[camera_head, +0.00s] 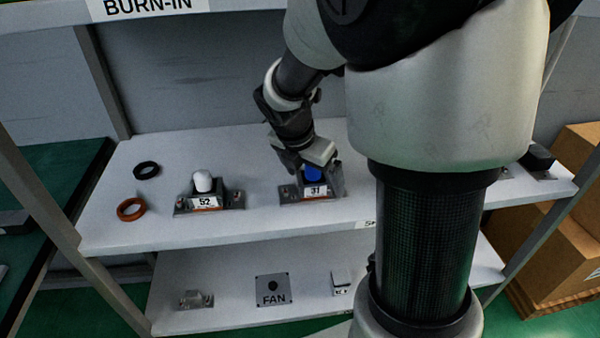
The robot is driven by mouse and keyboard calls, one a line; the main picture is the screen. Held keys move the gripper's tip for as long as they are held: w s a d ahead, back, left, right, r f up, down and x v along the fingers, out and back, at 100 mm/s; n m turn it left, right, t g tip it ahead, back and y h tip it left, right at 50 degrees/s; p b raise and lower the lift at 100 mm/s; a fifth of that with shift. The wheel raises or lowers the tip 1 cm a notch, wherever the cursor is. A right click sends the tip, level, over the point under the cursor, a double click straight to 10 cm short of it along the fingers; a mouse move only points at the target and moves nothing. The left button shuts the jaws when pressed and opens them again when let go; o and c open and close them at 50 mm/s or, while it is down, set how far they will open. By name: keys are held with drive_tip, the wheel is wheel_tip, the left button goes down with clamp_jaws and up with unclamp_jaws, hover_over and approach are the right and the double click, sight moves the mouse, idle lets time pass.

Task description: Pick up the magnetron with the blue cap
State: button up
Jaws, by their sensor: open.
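The magnetron with the blue cap (313,174) stands on the white upper shelf (250,222), in a dark metal holder labelled 31 (315,191). My gripper (312,165) is right at it, reaching down from above and behind, with its fingers around or beside the blue cap. My gripper is open. It hides part of the cap, and I cannot tell whether the fingers touch it. A second magnetron with a white cap (203,182) stands to the left in a similar holder labelled 52 (206,202).
A black ring (147,170) and an orange ring (131,209) lie at the shelf's left. A dark part (537,157) sits at the far right. The lower shelf holds a FAN plate (273,289) and small parts. Cardboard boxes (570,215) stand right. My arm hides the right-middle shelf.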

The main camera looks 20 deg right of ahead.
drive_tip(key=shift+r, duration=0.1)
drive_tip(key=shift+c, duration=0.5)
drive_tip(key=c, duration=1.8)
drive_tip(key=shift+w+r, duration=0.1)
drive_tip(key=shift+c, duration=1.1)
